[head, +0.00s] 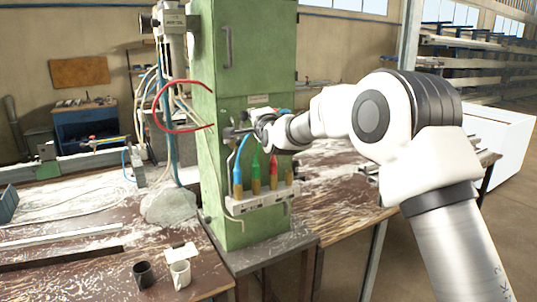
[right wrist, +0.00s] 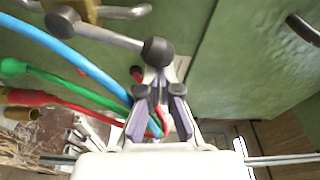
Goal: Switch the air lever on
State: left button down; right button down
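The air lever (right wrist: 112,36) shows in the right wrist view as a grey metal rod with a black ball knob (right wrist: 158,52) at its end. It runs to a brass-coloured valve body (right wrist: 82,10) on the green cabinet (right wrist: 250,50). In the head view my right gripper (head: 264,118) is at the cabinet front and hides much of the lever area. My left gripper is not in view.
Blue, green and red hoses (right wrist: 45,80) run close beside my right gripper. Below it in the head view is a connector rail (head: 255,202) with coloured fittings. A red hose loop (head: 160,118) juts out at left. Two cups (head: 180,273) stand on the bench.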

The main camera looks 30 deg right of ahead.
jog(key=shift+a+r+n+b, duration=0.15)
jog(key=shift+a+n+b, duration=0.2)
jog(key=shift+a+n, duration=0.3)
jog(key=shift+s+a+r+n+b, duration=0.1)
jog(key=shift+a+r+n+b, duration=0.2)
jog(key=shift+a, duration=0.2)
jog(key=shift+f, duration=0.15)
